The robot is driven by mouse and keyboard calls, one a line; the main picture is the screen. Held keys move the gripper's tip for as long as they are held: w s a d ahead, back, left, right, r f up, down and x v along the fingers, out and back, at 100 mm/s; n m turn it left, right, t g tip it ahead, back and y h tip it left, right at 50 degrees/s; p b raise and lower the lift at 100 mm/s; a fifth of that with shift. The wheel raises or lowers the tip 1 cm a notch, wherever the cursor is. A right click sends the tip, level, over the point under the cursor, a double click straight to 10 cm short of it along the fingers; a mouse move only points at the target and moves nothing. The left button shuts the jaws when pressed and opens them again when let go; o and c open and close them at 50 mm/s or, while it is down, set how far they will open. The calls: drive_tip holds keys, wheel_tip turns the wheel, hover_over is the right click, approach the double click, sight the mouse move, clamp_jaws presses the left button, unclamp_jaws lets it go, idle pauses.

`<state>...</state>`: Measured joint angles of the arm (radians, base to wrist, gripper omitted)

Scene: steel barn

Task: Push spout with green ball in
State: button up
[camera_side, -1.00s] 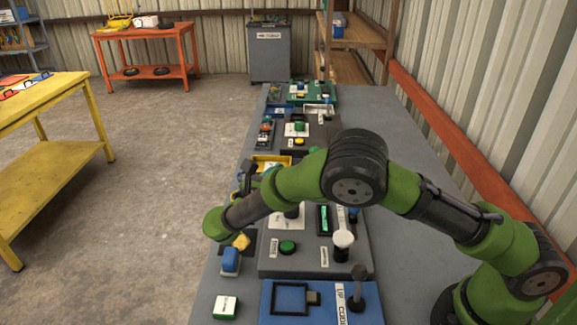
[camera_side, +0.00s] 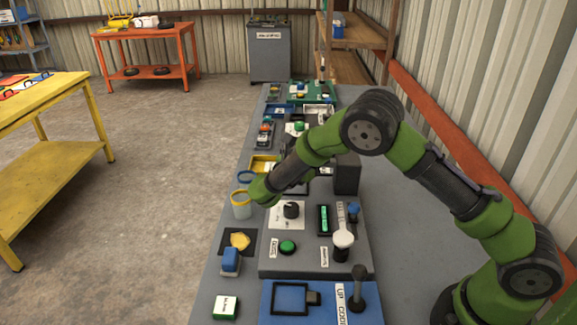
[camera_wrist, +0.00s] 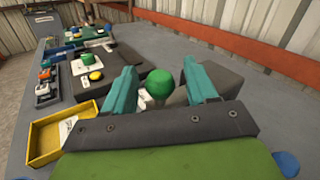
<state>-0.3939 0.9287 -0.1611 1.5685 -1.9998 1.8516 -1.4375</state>
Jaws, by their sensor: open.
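The green ball (camera_wrist: 160,82) shows in the wrist view, with a pale stem or base partly visible below it. My gripper (camera_wrist: 160,70) has two teal fingers set wide apart, one on each side of the ball in the picture. Gaps show between the ball and both fingers, so it is not clasped. I cannot tell whether the ball is level with the fingertips or beyond them. The spout's body is mostly hidden behind the gripper. In the side view my arm covers this spot, and I cannot make out the ball there.
A dark box (camera_wrist: 222,80) stands right of the ball; it also shows in the side view (camera_side: 347,175). A yellow tray (camera_wrist: 60,136) lies at left. A panel with a yellow button (camera_wrist: 95,75) lies beyond. Nearer are a black knob (camera_side: 291,209) and white-topped lever (camera_side: 343,238).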

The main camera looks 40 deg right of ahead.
clamp_jaws()
drive_tip(key=shift+s+d, duration=1.3)
unclamp_jaws()
drive_tip(key=shift+a, duration=0.1)
drive_tip(key=s+a, duration=0.3)
drive_tip(key=a, duration=1.3)
drive_tip(key=shift+a, duration=0.2)
drive_tip(key=shift+s, duration=0.1)
